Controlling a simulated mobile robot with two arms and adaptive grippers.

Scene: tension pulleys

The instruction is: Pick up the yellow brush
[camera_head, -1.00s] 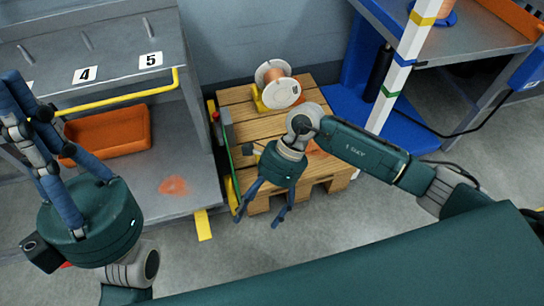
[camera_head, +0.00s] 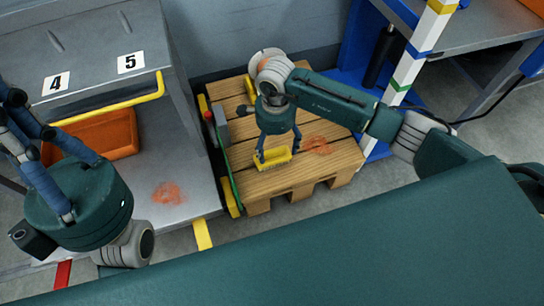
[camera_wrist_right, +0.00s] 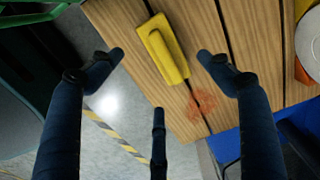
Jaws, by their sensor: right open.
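The yellow brush (camera_head: 276,159) lies on top of the wooden pallet, near its front edge. In the right wrist view the brush (camera_wrist_right: 163,48) shows its smooth yellow back and lies slantwise across the planks. My right gripper (camera_head: 277,154) points down over the brush with its fingers spread. In the wrist view the open right gripper (camera_wrist_right: 161,65) has fingertips to the left and right of the brush, with a third finger below it in the picture. Nothing is held. My left gripper (camera_head: 30,135) is at the left edge, its fingers pointing up and partly cut off.
The wooden pallet (camera_head: 317,172) has an orange stain beside the brush. A white spool (camera_wrist_right: 310,42) stands at the pallet's back. A grey shelf with an orange bin (camera_head: 100,138) is on the left. A blue-framed workbench (camera_head: 475,38) with a striped post is on the right.

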